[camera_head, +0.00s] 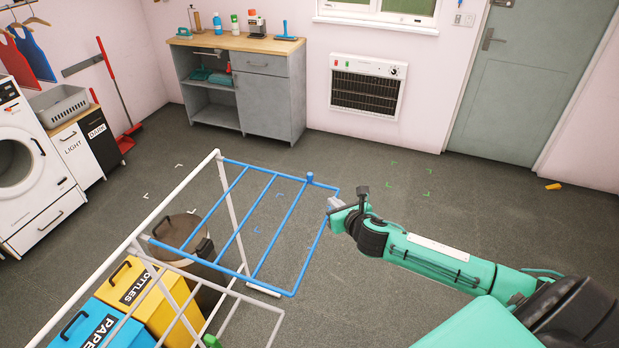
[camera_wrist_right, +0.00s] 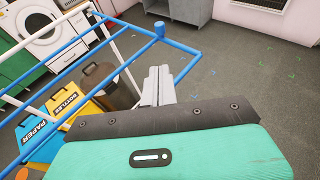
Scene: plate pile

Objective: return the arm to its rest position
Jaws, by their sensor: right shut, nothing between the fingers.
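My right arm comes in from the right in the head view, and its gripper (camera_head: 333,204) is beside the right end of the blue rack wing. The same gripper (camera_wrist_right: 159,86) shows in the right wrist view with its pale fingers together and nothing between them. My left gripper is in neither view.
The white rack frame (camera_head: 231,207) stands at left over a brown bin (camera_head: 190,228), a yellow BOTTLES box (camera_head: 160,310) and a blue PAPER box (camera_head: 90,325). A grey cabinet (camera_head: 270,100) and heater (camera_head: 367,86) stand at the back. The floor (camera_head: 400,165) between is clear.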

